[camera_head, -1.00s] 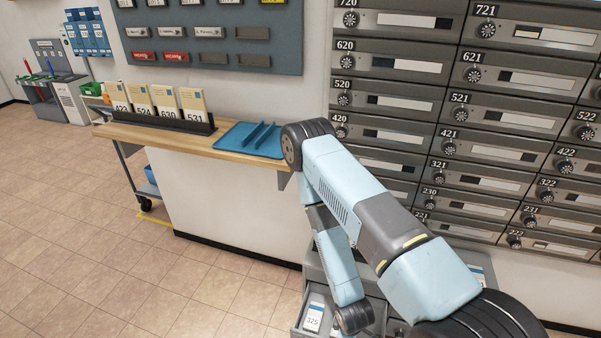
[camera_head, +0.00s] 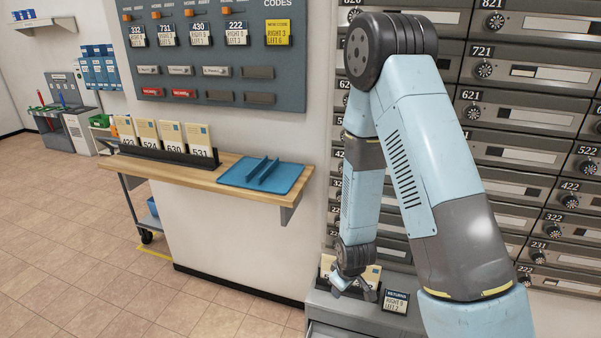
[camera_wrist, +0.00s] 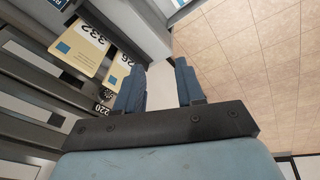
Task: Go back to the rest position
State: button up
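My gripper (camera_head: 355,286) hangs at the lower middle of the head view, over the top of a grey cabinet (camera_head: 325,300). Its two blue fingers stand apart in the wrist view (camera_wrist: 160,82), with nothing between them, so it is open and empty. My arm is folded, with its elbow high in front of the mailboxes. Yellow envelopes (camera_head: 372,275) stand behind the gripper on the cabinet, partly hidden by it. In the wrist view an envelope marked 332 (camera_wrist: 80,48) lies left of the fingers, apart from them.
A wall of grey mailboxes (camera_head: 520,118) stands close on the right. A returns card (camera_head: 396,301) stands on the cabinet. A wooden counter (camera_head: 205,180) holds an envelope rack (camera_head: 176,155) and a blue tray (camera_head: 285,180). The tiled floor (camera_head: 80,240) at left is clear.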

jog(key=d+r+m+t, duration=0.1)
jog(key=d+r+m, duration=0.15)
jog(key=r, duration=1.15)
jog(key=d+r+m, duration=0.2)
jog(key=d+r, duration=0.1)
jog(key=r, duration=1)
jog(key=s+d+r+m, duration=0.2)
jog(key=s+d+r, duration=0.1)
jog(key=s+r, duration=0.6)
jog(key=s+d+r+m+t, duration=0.1)
jog(key=s+d+r+m, duration=0.1)
jog(key=s+r, duration=0.7)
jog(key=shift+d+r+t+h, duration=0.15)
jog(key=shift+d+t+h, duration=0.15)
jog(key=shift+d, duration=0.1)
